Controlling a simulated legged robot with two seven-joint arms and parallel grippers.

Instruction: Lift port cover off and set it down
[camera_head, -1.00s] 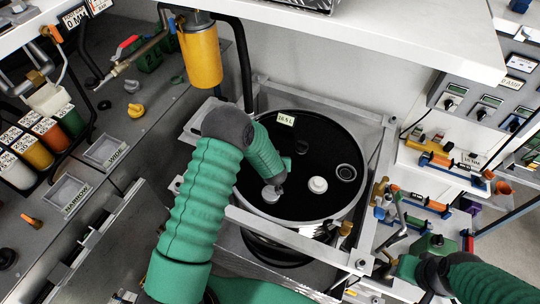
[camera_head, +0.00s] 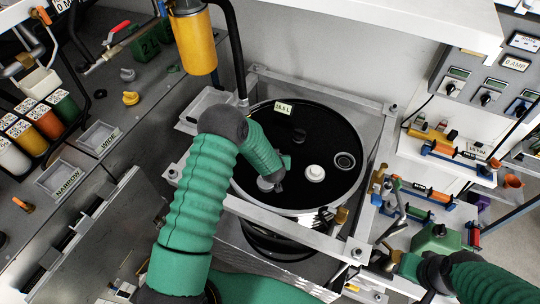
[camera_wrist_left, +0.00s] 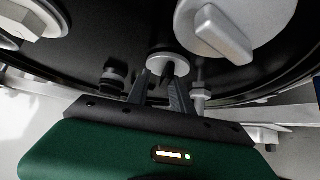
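The round tank lid (camera_head: 290,205) is black and carries several fittings. A grey disc-shaped cover (camera_head: 265,184) lies at its front left, partly hidden by my left gripper (camera_head: 279,186). A white round cap (camera_head: 315,173) sits right of the gripper. In the left wrist view, the fingers of my left gripper (camera_wrist_left: 158,88) are apart, with their tips close to a small pale disc (camera_wrist_left: 168,62); I cannot tell if they touch it. A large grey knob with a bar handle (camera_wrist_left: 235,30) is to their right. My right gripper (camera_head: 408,266) is low at right; its fingers are unclear.
A metal frame (camera_head: 290,236) surrounds the tank. A yellow cylinder (camera_head: 195,43) hangs behind left. Trays marked NARROW (camera_head: 62,178) and WIDE (camera_head: 100,138) are on the left counter. Valves and coloured fittings (camera_head: 430,195) crowd the right side. A white shelf (camera_head: 400,25) overhangs the back.

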